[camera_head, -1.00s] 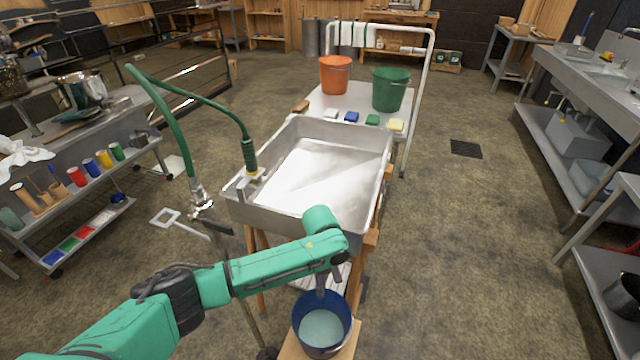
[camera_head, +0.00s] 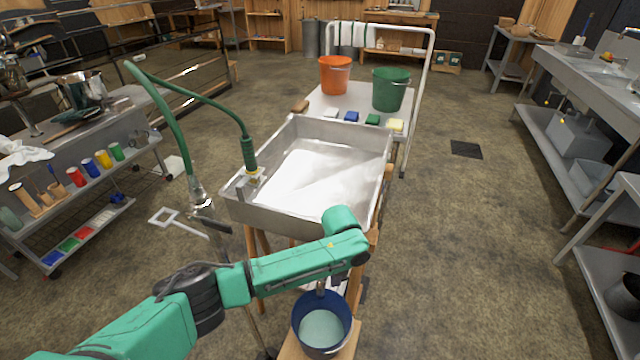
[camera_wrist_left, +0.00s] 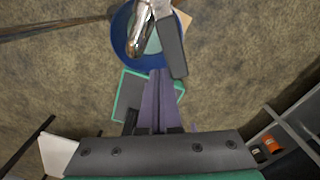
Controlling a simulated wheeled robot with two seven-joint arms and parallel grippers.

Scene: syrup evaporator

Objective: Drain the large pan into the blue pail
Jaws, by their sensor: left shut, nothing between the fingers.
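The large pan (camera_head: 318,172) is a wide metal tray on a wooden stand, with pale liquid or glare inside. The blue pail (camera_head: 299,322) stands below its near end and holds pale liquid. In the left wrist view the pail (camera_wrist_left: 121,48) lies beneath a shiny metal spout (camera_wrist_left: 141,36) with a dark flat handle (camera_wrist_left: 172,50). My left gripper (camera_wrist_left: 160,74) is shut and empty, its tips close to the handle's end; I cannot tell if they touch. In the head view my left arm hides the gripper and much of the pan's near wall. My right gripper is not in view.
A green hose (camera_head: 163,119) hangs over the pan's left corner. Behind the pan is a white cart (camera_head: 345,98) with an orange bucket (camera_head: 334,75) and a green bucket (camera_head: 391,89). A shelf cart (camera_head: 80,160) stands left, a sink bench (camera_head: 590,85) right.

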